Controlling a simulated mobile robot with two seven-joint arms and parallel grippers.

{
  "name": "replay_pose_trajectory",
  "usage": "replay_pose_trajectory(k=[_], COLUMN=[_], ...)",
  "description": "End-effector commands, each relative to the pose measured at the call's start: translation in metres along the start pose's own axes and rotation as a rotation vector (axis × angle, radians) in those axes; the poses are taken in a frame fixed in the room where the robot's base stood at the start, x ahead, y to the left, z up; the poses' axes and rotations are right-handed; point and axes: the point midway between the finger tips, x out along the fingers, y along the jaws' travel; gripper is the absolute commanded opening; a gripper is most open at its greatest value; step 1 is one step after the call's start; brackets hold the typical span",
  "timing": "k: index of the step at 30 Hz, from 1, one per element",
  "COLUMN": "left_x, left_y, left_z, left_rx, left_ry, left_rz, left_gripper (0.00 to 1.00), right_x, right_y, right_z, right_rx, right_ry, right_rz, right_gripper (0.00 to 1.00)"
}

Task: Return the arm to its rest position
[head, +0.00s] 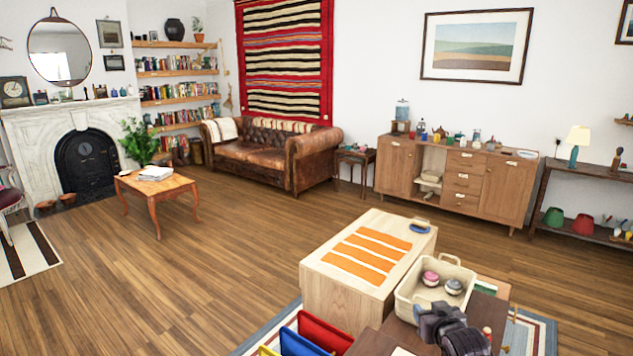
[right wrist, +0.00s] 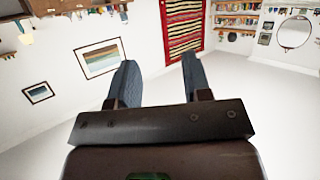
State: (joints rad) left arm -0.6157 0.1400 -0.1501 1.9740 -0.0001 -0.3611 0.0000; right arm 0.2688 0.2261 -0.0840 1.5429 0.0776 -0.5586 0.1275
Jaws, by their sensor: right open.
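My right gripper (head: 432,312) is a dark shape at the lower right of the head view, just in front of a cream bin (head: 405,296). In the right wrist view its two blue-grey fingers (right wrist: 158,70) stand wide apart with nothing between them. The wrist view is upside down and shows the wall and shelves beyond the fingers. My left gripper is not in view.
The bin holds a pink and a grey round object. Beside it stands a pale wooden chest (head: 325,290) with an orange-striped cloth (head: 368,255) and a blue oval item (head: 420,228) on top. Red and blue bins (head: 322,335) are at the front. Open floor lies left.

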Motion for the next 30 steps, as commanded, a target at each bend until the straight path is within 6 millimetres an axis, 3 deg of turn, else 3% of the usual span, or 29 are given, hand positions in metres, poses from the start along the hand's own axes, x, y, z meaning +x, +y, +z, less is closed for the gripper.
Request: replay_pose_trajectory(k=[1,14,24,30], left_x=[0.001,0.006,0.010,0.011], left_y=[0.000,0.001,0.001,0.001], left_z=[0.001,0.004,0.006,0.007], left_rx=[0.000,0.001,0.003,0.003], left_ry=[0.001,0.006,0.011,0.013], left_rz=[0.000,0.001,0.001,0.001], left_gripper=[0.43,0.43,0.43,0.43], right_x=[-0.015,-0.138,-0.233,-0.270], right_y=[-0.003,-0.022,-0.026,-0.025], right_z=[0.014,0.105,0.211,0.261], right_rx=[-0.024,-0.098,-0.036,-0.013], right_ry=[0.021,0.090,-0.086,-0.190], right_rz=[-0.004,-0.001,0.029,0.048], right_gripper=[0.45,0.45,0.45,0.45])
